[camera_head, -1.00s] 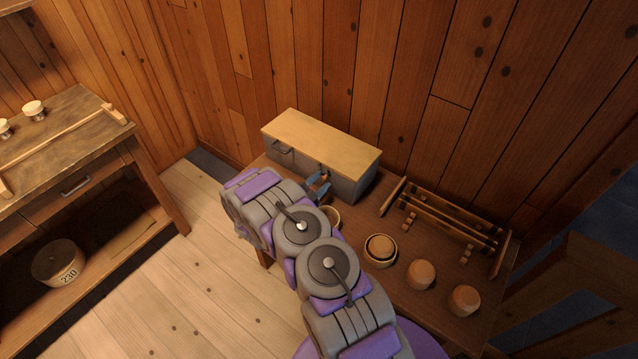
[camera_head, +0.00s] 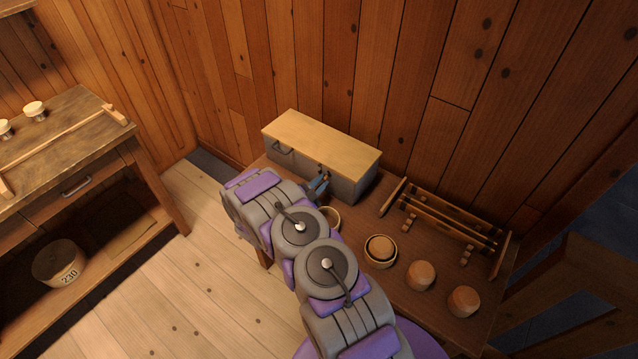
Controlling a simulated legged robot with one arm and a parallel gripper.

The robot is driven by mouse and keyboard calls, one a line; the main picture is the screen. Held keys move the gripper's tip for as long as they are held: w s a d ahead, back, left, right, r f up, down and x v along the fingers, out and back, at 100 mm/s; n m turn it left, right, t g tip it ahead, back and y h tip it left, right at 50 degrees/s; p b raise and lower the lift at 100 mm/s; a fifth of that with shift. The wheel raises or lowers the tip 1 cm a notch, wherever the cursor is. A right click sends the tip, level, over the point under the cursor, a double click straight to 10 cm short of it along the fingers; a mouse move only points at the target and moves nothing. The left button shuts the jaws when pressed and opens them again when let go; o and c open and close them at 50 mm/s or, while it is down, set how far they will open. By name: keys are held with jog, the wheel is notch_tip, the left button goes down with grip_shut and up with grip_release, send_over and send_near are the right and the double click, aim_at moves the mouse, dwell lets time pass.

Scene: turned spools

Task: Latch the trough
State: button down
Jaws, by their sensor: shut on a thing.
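The trough is a long grey box (camera_head: 345,187) with a pale wooden lid (camera_head: 322,143), standing against the plank wall at the back left of the table. The lid lies flat on top of it. A dark handle (camera_head: 284,149) shows on its front at the left. My gripper (camera_head: 323,178) is at the middle of the box's front, shut on a small part there, likely the latch. My arm and the fingers hide most of that part, so its position cannot be told.
On the dark table (camera_head: 402,283) stand a round bowl (camera_head: 380,250) and two wooden spools (camera_head: 421,274) at the front right. Another bowl (camera_head: 331,218) sits close beside my arm. A wooden rack (camera_head: 450,222) stands at the back right. A workbench (camera_head: 60,150) is at the left.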

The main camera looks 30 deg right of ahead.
jog(key=n+p, duration=0.1)
jog(key=n, duration=0.1)
jog(key=r+n+p, duration=0.1)
jog(key=n, duration=0.1)
jog(key=n+p, duration=0.1)
jog(key=n, duration=0.1)
jog(key=shift+w+a+r, duration=0.15)
jog(key=shift+w+r, duration=0.2)
jog(key=shift+r, duration=0.05)
jog(key=n, duration=0.2)
jog(key=w+n, duration=0.1)
jog(key=n, duration=0.1)
jog(key=r+n+p, duration=0.1)
jog(key=shift+w+a+n, duration=0.15)
jog(key=shift+a+n, duration=0.1)
jog(key=shift+n, duration=0.15)
jog(key=c, duration=1.1)
grip_release()
jog(key=shift+f, duration=0.1)
jog(key=shift+o, duration=0.2)
jog(key=p+v, duration=0.1)
jog(key=v, duration=1.6)
jog(key=shift+a, duration=0.2)
jog(key=shift+f, duration=0.1)
